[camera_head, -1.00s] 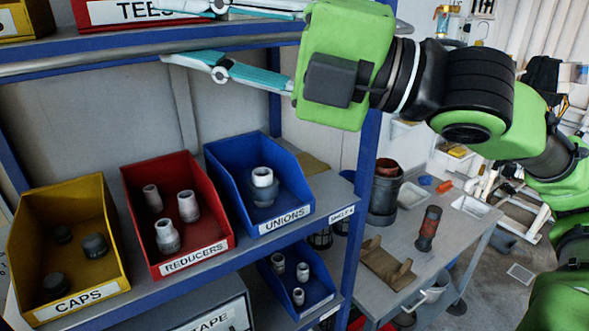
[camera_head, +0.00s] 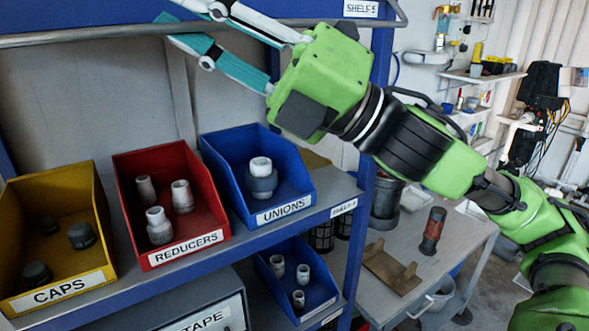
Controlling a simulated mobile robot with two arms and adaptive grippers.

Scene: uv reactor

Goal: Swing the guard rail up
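The guard rail (camera_head: 80,36) is a grey bar that runs across the front of the upper shelf, low along its blue edge. It bends back at its right end, near the blue post. My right gripper (camera_head: 168,9) is in front of the upper shelf, its arm coming in from the right. Its two teal and white fingers are spread apart with nothing seen held between them. The lower finger crosses the rail in the picture; I cannot tell whether it touches. The upper fingertip is cut off by the top edge. My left gripper is not in view.
Below the rail stand a yellow caps bin (camera_head: 95,215), a red reducers bin (camera_head: 125,195) and a blue unions bin (camera_head: 215,165), each holding fittings. A smaller blue bin (camera_head: 325,285) sits lower. A grey bench (camera_head: 435,265) with loose parts is at the right.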

